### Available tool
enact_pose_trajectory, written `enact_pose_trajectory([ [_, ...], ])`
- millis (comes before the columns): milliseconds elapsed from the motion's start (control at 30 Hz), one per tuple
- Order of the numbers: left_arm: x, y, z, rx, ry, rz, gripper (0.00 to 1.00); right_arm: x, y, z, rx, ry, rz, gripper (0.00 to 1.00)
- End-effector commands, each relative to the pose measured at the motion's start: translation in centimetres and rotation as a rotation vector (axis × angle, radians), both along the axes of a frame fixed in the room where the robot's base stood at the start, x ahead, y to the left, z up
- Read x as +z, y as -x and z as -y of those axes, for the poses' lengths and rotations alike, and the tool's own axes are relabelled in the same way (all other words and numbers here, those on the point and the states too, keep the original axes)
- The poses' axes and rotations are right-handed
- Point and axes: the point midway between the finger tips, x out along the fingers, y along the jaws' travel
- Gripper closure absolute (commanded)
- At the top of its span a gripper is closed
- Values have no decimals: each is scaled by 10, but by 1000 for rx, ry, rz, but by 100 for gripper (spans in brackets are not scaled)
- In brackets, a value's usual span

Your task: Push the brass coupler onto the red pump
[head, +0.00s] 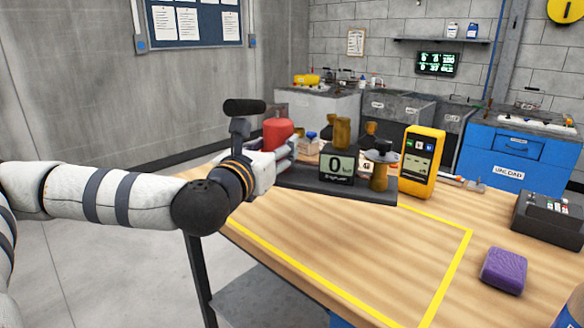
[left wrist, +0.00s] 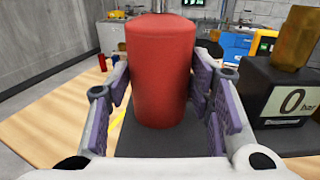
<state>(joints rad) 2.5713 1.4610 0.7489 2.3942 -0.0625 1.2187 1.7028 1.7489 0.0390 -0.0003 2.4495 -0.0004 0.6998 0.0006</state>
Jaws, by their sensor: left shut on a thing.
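The red pump (head: 277,134) is a plain red cylinder standing upright at the left end of a dark base (head: 300,180) on the wooden table. It fills the middle of the left wrist view (left wrist: 158,75). My left gripper (head: 285,152) reaches it from the left, with its purple-padded fingers on both sides of the cylinder, shut on it. A brass piece (head: 342,132) stands upright at the gauge box, right of the pump and apart from it. Another brass piece (head: 379,178) stands at the base's right end under a grey part. I cannot tell which one is the coupler. My right gripper is not in view.
A black box with a "0 bar" display (head: 337,168) sits right of the pump. A purple sponge (head: 503,270) and a dark device (head: 548,218) lie at the right. The yellow-taped table area (head: 350,235) in front is clear.

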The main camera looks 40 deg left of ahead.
Motion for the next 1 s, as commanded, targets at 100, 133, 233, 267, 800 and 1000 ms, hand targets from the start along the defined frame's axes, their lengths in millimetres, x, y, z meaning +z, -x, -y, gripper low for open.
enact_pose_trajectory([
  [100,-10,-24,-5,0,-2,7,100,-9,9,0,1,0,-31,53],
  [133,-12,-29,-6,0,-3,6,100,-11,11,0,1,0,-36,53],
  [233,-20,-47,-11,0,-3,9,100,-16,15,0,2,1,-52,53],
  [267,-23,-53,-11,-1,-4,8,100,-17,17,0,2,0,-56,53],
  [800,-67,-94,-22,-1,2,17,100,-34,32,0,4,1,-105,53],
  [1000,-67,-94,-22,0,2,17,100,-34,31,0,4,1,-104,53],
])
